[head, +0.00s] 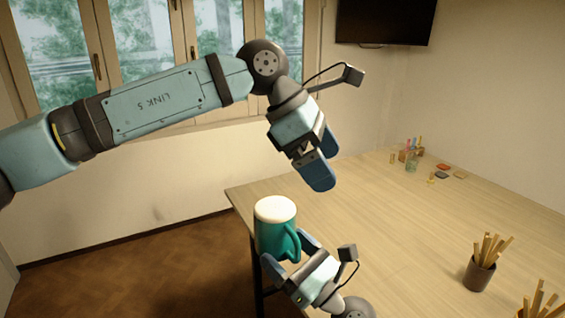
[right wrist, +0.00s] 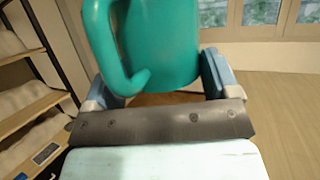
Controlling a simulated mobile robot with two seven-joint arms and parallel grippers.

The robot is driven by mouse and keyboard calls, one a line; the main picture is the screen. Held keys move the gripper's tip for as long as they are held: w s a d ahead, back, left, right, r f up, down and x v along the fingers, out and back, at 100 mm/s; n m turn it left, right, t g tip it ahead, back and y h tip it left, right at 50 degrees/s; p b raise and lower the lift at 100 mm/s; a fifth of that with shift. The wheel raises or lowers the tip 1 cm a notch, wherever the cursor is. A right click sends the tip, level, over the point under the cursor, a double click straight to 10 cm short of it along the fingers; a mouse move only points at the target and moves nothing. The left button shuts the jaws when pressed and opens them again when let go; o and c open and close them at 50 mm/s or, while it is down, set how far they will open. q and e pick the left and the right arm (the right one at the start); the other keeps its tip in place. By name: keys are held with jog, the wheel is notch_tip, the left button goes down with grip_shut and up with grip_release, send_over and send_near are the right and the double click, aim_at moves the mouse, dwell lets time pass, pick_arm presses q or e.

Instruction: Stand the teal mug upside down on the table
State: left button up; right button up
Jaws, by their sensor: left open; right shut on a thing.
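The teal mug (head: 272,236) is at the table's left edge in the head view, with a round cream-white end facing up. I cannot tell whether that end is its base or its open mouth. Its handle (head: 292,243) points to the right. My right gripper (head: 290,256) is shut on the mug from below right; the right wrist view shows the teal wall (right wrist: 160,45) between its two blue fingers. My left gripper (head: 322,160) is open and empty above the table (head: 370,225), up and to the right of the mug, pointing down.
A dark cup of sticks (head: 480,273) stands at the right, with more sticks (head: 540,303) in the corner. Small bottles and coloured pieces (head: 442,167) lie at the back. The middle is clear. A shelf rack (right wrist: 40,100) shows in the right wrist view.

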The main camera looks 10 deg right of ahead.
aim_at(282, 210)
pick_arm(q)
jog(key=w+a+y, duration=0.1)
jog(key=a+y, duration=0.1)
jog(key=w+a+f+t+y, duration=0.1)
jog(key=a+y, duration=0.1)
jog(key=w+a+f+t+y, duration=0.1)
jog(key=a+y, duration=0.1)
jog(key=shift+y, duration=0.3)
notch_tip(282, 210, down, 12)
jog(key=shift+r, duration=0.1)
jog(key=shift+c, duration=0.2)
jog(key=c, duration=0.9)
jog(key=shift+c, duration=0.2)
pick_arm(e)
jog(key=o, duration=0.9)
jog(key=shift+a, duration=0.1)
jog(key=shift+o, duration=0.2)
